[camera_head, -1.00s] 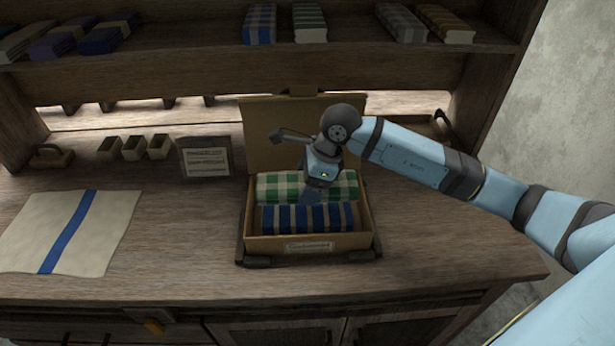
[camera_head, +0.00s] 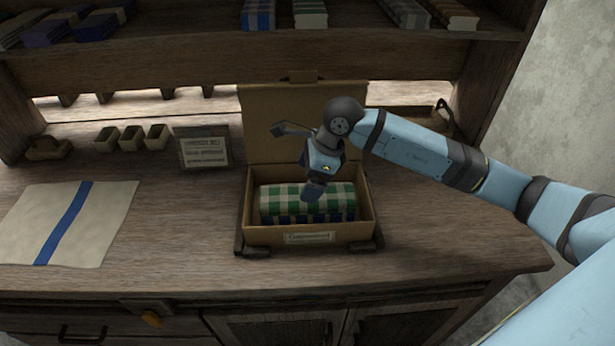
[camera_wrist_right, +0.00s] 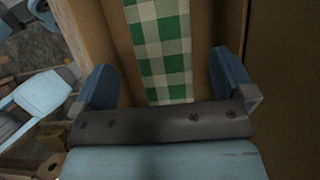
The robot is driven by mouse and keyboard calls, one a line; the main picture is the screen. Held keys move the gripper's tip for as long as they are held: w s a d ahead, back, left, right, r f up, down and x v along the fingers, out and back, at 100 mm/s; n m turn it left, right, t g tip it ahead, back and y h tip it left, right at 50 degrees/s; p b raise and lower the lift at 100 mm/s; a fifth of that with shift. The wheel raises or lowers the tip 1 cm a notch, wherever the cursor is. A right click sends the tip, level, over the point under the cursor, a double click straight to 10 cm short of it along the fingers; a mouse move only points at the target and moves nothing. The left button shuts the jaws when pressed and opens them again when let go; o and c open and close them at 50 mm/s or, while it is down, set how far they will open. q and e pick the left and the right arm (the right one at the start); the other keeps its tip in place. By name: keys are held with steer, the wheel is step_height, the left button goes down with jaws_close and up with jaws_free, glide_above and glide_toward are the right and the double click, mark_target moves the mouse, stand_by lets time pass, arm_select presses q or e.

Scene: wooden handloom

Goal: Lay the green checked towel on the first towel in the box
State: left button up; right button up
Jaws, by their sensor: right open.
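The green checked towel (camera_head: 337,200) lies folded in the open cardboard box (camera_head: 272,239). It rests on the blue striped towel (camera_head: 294,219), of which only a strip along the front shows. My right gripper (camera_head: 313,191) is just above the green towel, near its middle. In the right wrist view the gripper (camera_wrist_right: 160,78) is open, its blue fingers wide apart, with the green towel (camera_wrist_right: 158,45) in the space between them. I cannot tell whether a finger touches the towel. My left gripper does not show.
The box lid (camera_head: 285,115) stands upright behind. A flat cream cloth with a blue stripe (camera_head: 105,215) lies left. A small sign (camera_head: 203,150) and small open boxes (camera_head: 131,138) stand behind it. A shelf (camera_head: 200,50) with folded cloths crosses above. The bench right of the box is clear.

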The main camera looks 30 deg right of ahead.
steer(key=v, duration=1.3)
steer(key=shift+r, duration=0.1)
